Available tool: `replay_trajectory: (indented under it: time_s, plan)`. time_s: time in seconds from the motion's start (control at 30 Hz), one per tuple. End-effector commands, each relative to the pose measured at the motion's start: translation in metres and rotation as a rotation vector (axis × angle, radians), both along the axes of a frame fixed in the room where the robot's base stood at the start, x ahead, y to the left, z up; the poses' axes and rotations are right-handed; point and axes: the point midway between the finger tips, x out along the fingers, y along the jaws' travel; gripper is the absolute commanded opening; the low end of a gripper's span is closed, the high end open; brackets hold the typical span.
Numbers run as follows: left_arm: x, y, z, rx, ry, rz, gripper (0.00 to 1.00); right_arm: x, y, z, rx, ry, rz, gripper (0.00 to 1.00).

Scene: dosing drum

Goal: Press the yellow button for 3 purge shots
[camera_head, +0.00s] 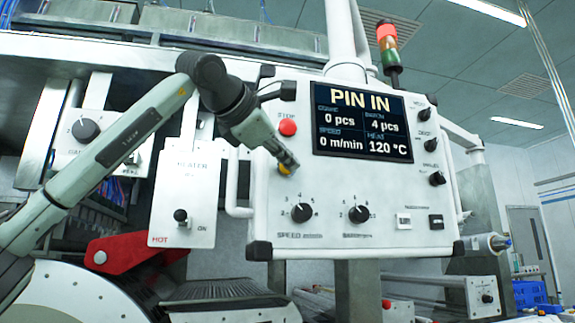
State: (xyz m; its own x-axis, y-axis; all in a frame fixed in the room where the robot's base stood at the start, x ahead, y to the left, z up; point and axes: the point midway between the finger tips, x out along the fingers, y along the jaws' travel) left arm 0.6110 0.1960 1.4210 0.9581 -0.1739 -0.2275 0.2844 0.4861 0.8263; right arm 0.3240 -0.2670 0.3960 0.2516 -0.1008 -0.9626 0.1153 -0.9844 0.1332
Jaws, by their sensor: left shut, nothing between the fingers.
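The white control panel (385,225) faces me in the head view. Its screen (362,125) reads PIN IN, 0 pcs, 4 pcs, 0 m/min and 120 °C. My left gripper (286,164) is shut and empty, its fingertips at the panel's left side, below the red stop button (288,127). A small patch of yellow (291,159) shows at the fingertips. The gripper covers most of this spot, so I cannot tell whether it touches the yellow button. My right gripper is not in view.
Two black knobs (301,212) (359,214) sit low on the panel, with more knobs along its right edge. A heater box (184,200) with a lever stands to the left. A red lever arm (125,250) lies below it. A signal lamp (388,45) stands above the panel.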

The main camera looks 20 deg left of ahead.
Motion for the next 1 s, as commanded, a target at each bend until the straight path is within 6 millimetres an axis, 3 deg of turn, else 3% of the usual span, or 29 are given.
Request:
replay_trajectory:
  time_s: [1.0]
  plan:
    - [0.0069,0.0051,0.0001,-0.001,0.0,0.0,0.0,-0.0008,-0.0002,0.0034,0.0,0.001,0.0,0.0]
